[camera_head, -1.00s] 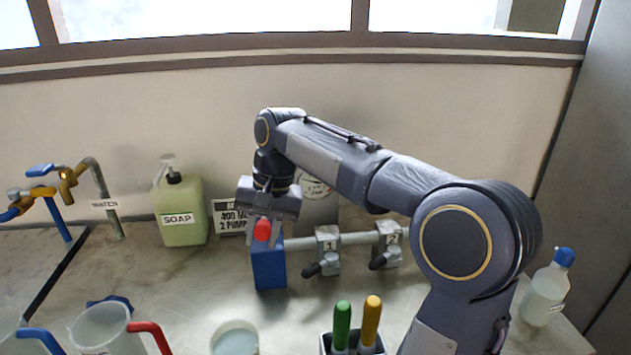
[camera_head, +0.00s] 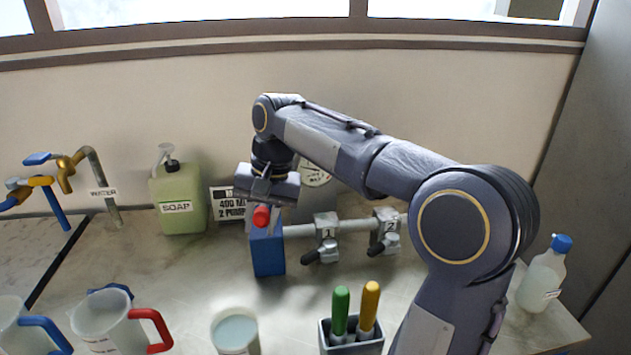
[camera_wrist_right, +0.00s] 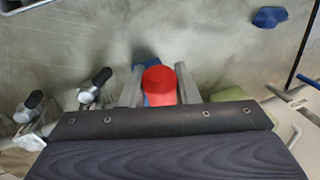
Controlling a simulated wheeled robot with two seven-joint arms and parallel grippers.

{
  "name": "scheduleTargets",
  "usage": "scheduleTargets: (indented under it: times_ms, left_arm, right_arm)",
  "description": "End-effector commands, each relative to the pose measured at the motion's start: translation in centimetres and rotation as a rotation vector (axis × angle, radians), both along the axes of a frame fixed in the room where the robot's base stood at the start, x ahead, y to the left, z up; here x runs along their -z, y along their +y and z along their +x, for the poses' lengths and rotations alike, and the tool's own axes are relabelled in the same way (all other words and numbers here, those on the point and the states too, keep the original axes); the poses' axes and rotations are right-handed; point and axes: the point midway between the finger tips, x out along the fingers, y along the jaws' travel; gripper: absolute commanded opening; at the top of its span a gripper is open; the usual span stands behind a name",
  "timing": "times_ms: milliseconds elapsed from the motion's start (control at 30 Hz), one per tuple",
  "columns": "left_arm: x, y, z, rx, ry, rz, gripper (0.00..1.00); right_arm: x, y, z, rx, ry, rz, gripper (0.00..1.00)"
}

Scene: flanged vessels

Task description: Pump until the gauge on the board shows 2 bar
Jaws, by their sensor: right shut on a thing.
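A blue pump block (camera_head: 268,252) with a red handle (camera_head: 262,215) stands on the counter left of a grey pipe. My right gripper (camera_head: 262,206) points down and is shut on the red handle, just above the block. In the right wrist view the red handle (camera_wrist_right: 159,86) sits between the two fingers. My left gripper is not in view.
The pipe carries valve 1 (camera_head: 326,236) and valve 2 (camera_head: 386,233). Clear counter lies before the block.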

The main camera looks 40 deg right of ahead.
Motion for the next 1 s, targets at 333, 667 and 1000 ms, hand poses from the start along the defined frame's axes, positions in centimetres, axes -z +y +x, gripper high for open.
scheduleTargets:
  times_ms: [333,667,1000]
  left_arm:
    - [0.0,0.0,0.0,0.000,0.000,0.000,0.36]
    - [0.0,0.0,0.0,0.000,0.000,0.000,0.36]
    - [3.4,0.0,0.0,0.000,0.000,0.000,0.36]
  right_arm:
    - [-0.1,0.0,0.0,0.000,-0.002,0.000,0.03]
    - [-0.1,0.0,0.0,0.000,-0.002,0.000,0.03]
    - [4.0,0.6,-1.0,0.000,0.002,0.000,0.03]
